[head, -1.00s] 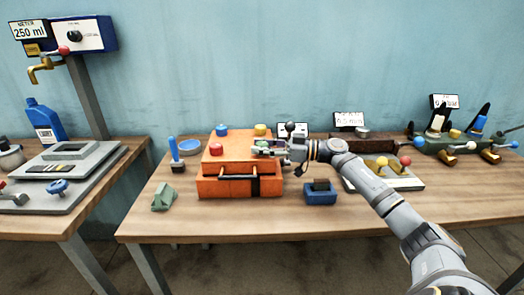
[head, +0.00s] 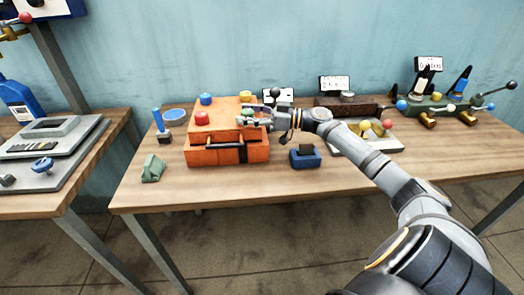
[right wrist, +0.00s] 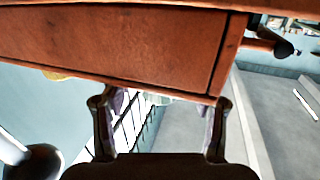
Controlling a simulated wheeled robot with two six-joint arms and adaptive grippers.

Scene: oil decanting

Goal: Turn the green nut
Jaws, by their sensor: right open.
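The orange box (head: 228,152) stands on the middle table with coloured nuts on its top. The green nut (head: 248,112) is at the right side of that top, partly hidden by my right gripper (head: 243,121). My right gripper reaches in from the right, with open fingers at the nut; I cannot tell whether they touch it. In the right wrist view the open fingers (right wrist: 160,125) stand apart below the orange box (right wrist: 130,45), and a pale greenish piece (right wrist: 157,99) shows between them, partly hidden. My left gripper is not in view.
A red nut (head: 202,118), a blue nut (head: 206,99) and a yellow nut (head: 246,96) are also on the box. A blue block (head: 305,159) stands right of the box, and a green wedge (head: 153,168) at front left. The table front (head: 230,190) is clear.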

